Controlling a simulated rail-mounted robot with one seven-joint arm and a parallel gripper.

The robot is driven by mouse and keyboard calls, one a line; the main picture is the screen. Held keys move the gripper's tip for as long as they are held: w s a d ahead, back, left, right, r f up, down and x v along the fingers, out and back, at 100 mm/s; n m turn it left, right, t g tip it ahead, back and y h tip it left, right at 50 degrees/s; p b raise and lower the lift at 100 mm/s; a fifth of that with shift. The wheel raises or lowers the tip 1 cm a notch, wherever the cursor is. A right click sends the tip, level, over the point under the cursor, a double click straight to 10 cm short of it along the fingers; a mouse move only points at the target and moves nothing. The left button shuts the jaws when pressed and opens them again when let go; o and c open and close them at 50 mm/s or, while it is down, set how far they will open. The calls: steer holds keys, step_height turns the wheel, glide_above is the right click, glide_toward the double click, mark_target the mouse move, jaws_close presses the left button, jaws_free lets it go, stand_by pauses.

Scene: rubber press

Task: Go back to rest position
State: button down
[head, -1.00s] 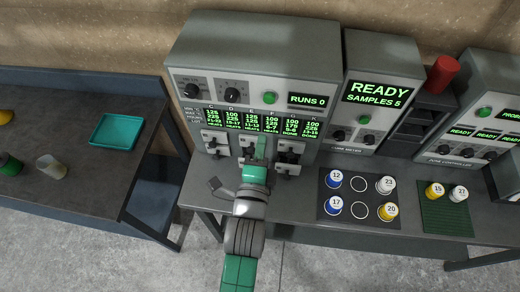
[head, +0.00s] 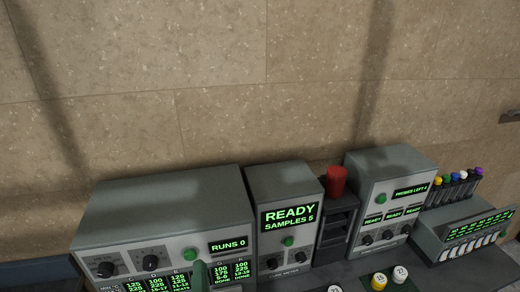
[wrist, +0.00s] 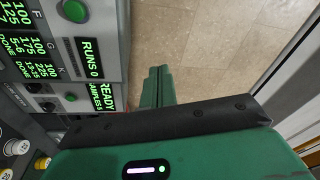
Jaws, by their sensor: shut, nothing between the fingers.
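My gripper shows in the wrist view (wrist: 157,88) as green fingers lying together, shut with nothing between them. The press display reads RUNS 0. In the wrist view the press panel (wrist: 80,60) is to the left of the fingers, and they appear apart from it. The rest of my arm is below the head view.
A grey meter box (head: 285,185) reads READY, SAMPLES 5. A red cylinder (head: 336,181) stands on a dark rack beside it. A zone controller (head: 390,175) and a rack of colour-capped tubes (head: 460,235) are at the right. Several numbered samples (head: 379,281) show low.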

steer(key=s+d+r+n+t+h+p, duration=0.1)
steer(key=s+d+r+n+t+p, duration=0.1)
steer(key=r, duration=1)
steer(key=s+d+r+n+t+h+p, duration=0.1)
steer(key=s+d+r+n, duration=0.4)
steer(key=r, duration=0.8)
steer(key=s+d+r+n+t+h+p, duration=0.1)
steer(key=s+d+r+n+t+p, duration=0.1)
steer(key=r, duration=1.1)
steer(key=s+d+n+p, duration=0.1)
steer(key=d+n, duration=0.1)
steer(key=shift+s+d+r+t+h, duration=0.25)
steer(key=shift+s+d+t+h, duration=0.05)
steer(key=shift+t, duration=0.1)
